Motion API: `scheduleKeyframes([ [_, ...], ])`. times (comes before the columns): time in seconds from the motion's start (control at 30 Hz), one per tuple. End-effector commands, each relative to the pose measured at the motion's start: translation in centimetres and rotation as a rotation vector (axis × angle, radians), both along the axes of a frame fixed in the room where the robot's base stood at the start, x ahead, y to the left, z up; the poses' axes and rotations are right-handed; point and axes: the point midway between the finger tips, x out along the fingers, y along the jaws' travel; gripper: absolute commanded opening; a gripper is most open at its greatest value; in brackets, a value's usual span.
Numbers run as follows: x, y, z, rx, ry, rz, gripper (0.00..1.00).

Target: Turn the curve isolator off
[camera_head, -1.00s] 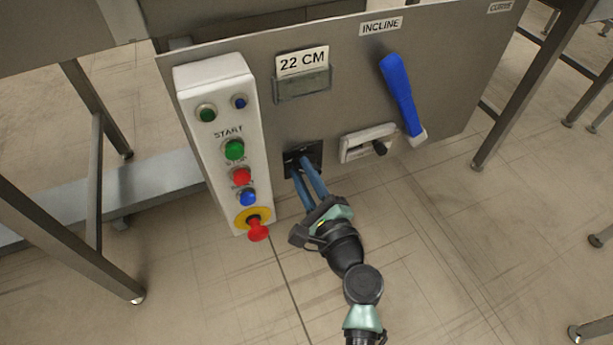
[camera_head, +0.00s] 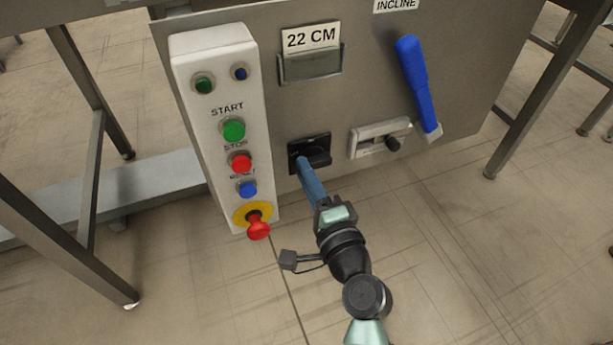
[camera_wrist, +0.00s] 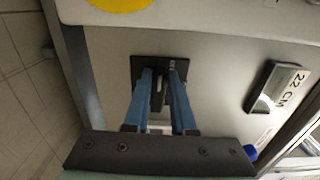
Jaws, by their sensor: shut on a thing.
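A black rotary isolator switch (camera_head: 318,143) with a square plate sits low on the grey panel, below the 22 CM label. I read no name on it. It also shows in the wrist view (camera_wrist: 151,64). My gripper (camera_head: 303,164) reaches up to it from below, with blue fingers. In the wrist view, my gripper (camera_wrist: 161,77) has its fingertips on both sides of the switch's knob (camera_wrist: 158,84), shut on it. In the body view one finger hides the other, and the knob is partly covered.
A white control box (camera_head: 211,60) with several buttons and a red emergency stop (camera_head: 258,229) is close on the left. Right of the switch are a pale latch (camera_head: 368,139) with a black knob and a blue lever (camera_head: 414,75) under the INCLINE label. The floor below is clear.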

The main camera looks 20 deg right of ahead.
Motion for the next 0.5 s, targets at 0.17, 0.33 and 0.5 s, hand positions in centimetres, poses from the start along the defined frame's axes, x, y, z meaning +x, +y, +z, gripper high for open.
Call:
scheduleKeyframes([
  [0.17, -0.05, -0.03, -0.20, -0.027, 0.002, 0.000, 0.00],
  [0.33, -0.06, -0.04, -0.18, -0.032, 0.002, 0.000, 0.00],
  [0.5, -0.06, -0.04, -0.17, -0.031, 0.002, 0.000, 0.00],
])
